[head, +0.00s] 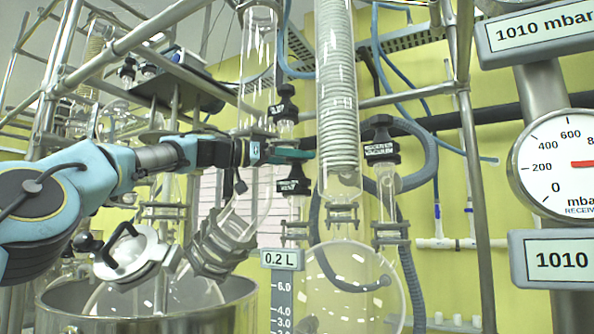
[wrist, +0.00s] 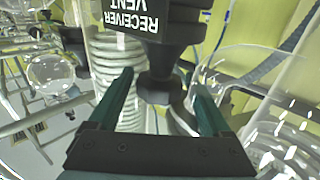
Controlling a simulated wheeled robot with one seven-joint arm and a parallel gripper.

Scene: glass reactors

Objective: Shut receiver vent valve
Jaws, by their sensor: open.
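The receiver vent valve is black, with a label plate reading "RECEIVER VENT" upside down at the top of the wrist view. Its narrower black stem or knob (wrist: 160,85) lies between my gripper's fingers. In the head view the black valve with a "VENT" label (head: 293,187) sits just below my gripper, in front of the yellow wall. My gripper (head: 300,153) reaches in from the left. Its two green fingers (wrist: 162,92) are open, one on each side of the black part, with gaps visible. The knob's top is partly hidden in the head view.
A coiled glass condenser (head: 338,100) stands close right of my gripper. A black valve labelled vacuum (head: 381,150) is further right, and another black valve (head: 284,112) is just above. The round glass receiver (head: 350,290) is below. Metal frame poles (head: 465,130) and gauges (head: 570,165) are at right.

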